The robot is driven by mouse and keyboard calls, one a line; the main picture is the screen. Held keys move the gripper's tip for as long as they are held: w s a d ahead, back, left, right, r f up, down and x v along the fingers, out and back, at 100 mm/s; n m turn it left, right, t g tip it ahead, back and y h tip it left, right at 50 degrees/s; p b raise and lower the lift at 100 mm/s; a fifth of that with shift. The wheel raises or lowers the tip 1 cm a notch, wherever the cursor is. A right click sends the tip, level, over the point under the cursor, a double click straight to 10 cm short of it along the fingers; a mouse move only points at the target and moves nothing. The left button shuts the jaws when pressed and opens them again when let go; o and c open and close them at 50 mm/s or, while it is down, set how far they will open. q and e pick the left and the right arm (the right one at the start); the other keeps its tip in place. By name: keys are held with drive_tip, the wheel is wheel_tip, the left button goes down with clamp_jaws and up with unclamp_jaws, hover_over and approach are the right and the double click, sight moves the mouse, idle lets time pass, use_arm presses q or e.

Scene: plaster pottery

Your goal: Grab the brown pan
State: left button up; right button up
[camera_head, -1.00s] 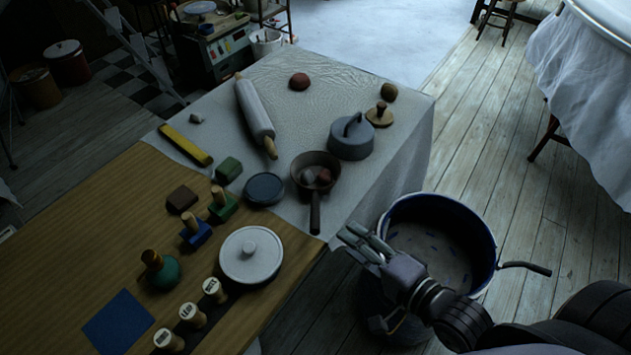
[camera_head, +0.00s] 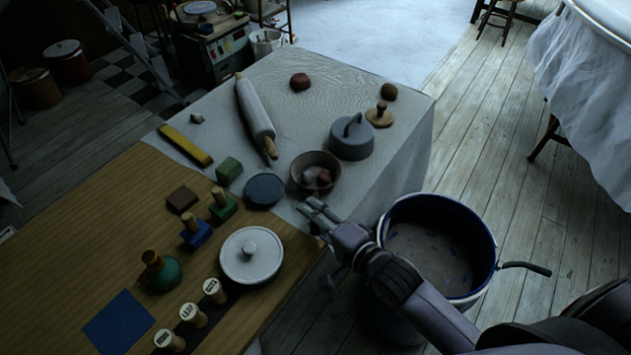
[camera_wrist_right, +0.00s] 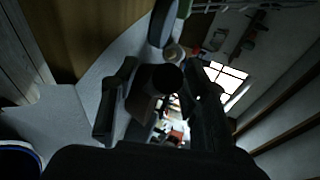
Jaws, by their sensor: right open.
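The brown pan (camera_head: 314,160) sits near the right edge of the cloth-covered table, with a reddish lump and a paler lump inside. Its handle points toward the front and is now mostly hidden behind my right gripper (camera_head: 312,209). That gripper is open, its fingers by the handle at the table edge; I cannot tell whether they touch it. In the right wrist view, the open fingers of my right gripper (camera_wrist_right: 160,105) stand on both sides of a dark shape, probably the handle. My left gripper is not in view.
A grey lidded pot (camera_head: 351,140) and a dark blue-grey disc (camera_head: 264,189) flank the pan. A white round lid (camera_head: 251,257) lies to the front left. A large blue-rimmed bucket (camera_head: 438,205) stands on the floor below my right arm.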

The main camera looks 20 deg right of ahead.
drive_tip(key=shift+c, duration=0.3)
clamp_jaws()
idle(0.6)
